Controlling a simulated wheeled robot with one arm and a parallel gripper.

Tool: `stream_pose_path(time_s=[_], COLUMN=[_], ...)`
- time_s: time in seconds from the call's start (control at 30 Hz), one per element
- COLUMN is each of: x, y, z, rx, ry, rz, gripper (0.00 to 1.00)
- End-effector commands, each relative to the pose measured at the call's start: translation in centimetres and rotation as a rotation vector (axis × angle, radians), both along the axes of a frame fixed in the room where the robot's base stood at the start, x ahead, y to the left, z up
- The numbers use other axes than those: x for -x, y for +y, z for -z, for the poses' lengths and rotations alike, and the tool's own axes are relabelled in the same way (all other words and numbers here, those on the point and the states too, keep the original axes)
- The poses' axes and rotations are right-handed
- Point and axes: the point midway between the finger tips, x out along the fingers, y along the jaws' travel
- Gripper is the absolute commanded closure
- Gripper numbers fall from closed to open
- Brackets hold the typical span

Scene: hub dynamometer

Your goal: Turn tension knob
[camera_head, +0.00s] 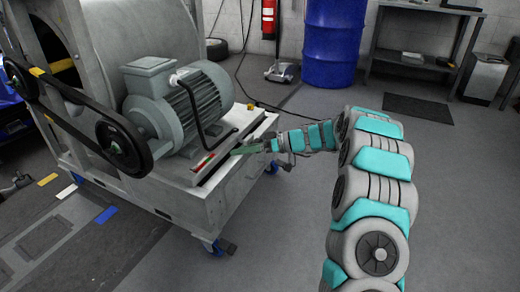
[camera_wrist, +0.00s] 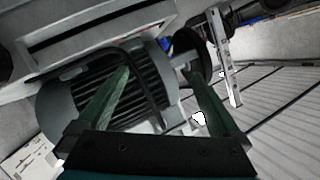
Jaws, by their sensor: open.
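I cannot clearly make out the tension knob in either view. The grey finned motor (camera_head: 180,105) sits on the light metal base (camera_head: 215,190), with a black bent rod (camera_head: 192,110) on its near side. A red, white and green strip (camera_head: 203,162) lies on the base below the motor. My gripper (camera_head: 238,151) is at the base's right edge, close to the strip. In the wrist view, the green fingers of my gripper (camera_wrist: 156,72) are spread apart with nothing between them in hold. The motor (camera_wrist: 75,105) and bent rod (camera_wrist: 155,88) show behind them.
A black belt runs over a pulley (camera_head: 122,145) left of the motor, beside the large drum housing (camera_head: 115,35). The base stands on blue castors. A blue barrel (camera_head: 335,42), a red extinguisher (camera_head: 268,18) and a dark shelf (camera_head: 425,40) stand behind. Floor at right is clear.

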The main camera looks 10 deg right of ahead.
Motion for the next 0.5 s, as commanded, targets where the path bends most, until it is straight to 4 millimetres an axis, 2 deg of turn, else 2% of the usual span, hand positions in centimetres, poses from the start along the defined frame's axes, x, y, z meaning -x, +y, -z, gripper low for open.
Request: stream_pose_path(time_s=[0.03,0.2,0.33,0.5], x=[-1.7,-6.4,-9.0,-10.8], y=[-1.5,-6.2,-9.7,-13.2], z=[1.5,4.9,7.4,9.7], rx=[-0.017,-0.049,-0.051,-0.038], ry=[-0.049,-0.234,-0.359,-0.477], rz=[0.029,0.122,0.193,0.261], gripper=[0.00,0.00,0.00,0.00])
